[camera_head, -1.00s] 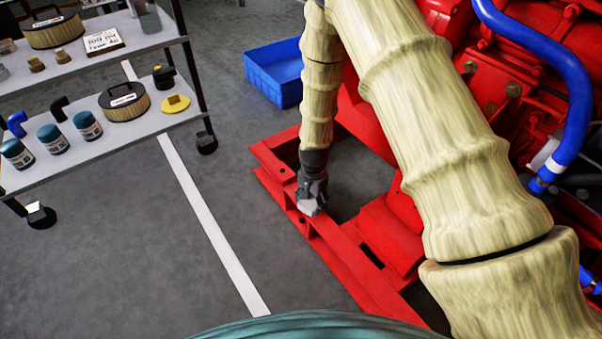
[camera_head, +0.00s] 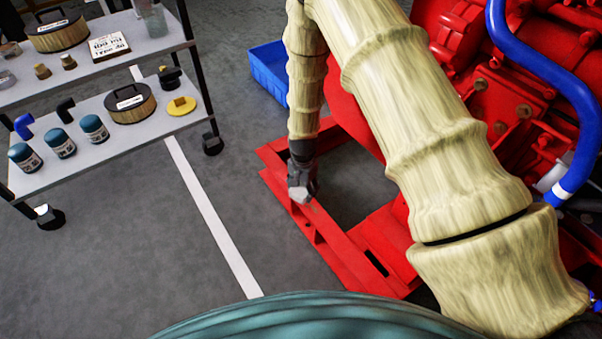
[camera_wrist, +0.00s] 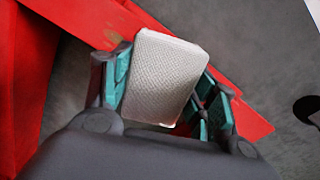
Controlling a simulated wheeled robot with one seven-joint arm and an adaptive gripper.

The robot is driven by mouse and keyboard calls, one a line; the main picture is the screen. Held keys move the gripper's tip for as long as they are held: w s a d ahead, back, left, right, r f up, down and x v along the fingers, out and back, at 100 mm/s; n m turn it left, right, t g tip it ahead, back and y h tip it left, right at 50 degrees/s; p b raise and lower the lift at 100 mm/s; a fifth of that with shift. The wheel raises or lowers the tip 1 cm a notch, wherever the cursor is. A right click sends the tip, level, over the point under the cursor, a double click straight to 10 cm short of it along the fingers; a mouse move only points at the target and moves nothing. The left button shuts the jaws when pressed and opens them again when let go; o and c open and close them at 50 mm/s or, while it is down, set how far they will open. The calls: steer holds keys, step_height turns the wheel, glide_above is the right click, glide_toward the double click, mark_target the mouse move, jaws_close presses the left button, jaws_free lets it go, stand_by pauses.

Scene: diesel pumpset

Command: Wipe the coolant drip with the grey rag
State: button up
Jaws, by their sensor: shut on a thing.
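The grey rag (camera_wrist: 163,77) is a pale, woven, folded pad held between the teal-lined fingers of my gripper (camera_wrist: 165,95) in the wrist view. In the head view my gripper (camera_head: 302,190) points down at the left rail of the red base frame (camera_head: 325,235), and the rag (camera_head: 300,195) shows as a small light patch at its tip. I cannot tell whether the rag touches the rail. No coolant drip can be made out; the rag, gripper or arm may hide it.
The red engine (camera_head: 470,85) with a blue hose (camera_head: 540,65) stands at the right. A blue crate (camera_head: 267,70) lies on the floor behind the frame. A shelf cart (camera_head: 110,140) with jars and filters stands at the left. Grey floor (camera_head: 130,250) is open between cart and frame.

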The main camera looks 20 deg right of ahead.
mark_target(304, 187)
steer(key=shift+d+r+p, duration=0.2)
steer(key=shift+r+p, duration=0.5)
steer(key=shift+r, duration=0.1)
steer(key=shift+r+p, duration=1.5)
steer(key=shift+r, duration=0.15)
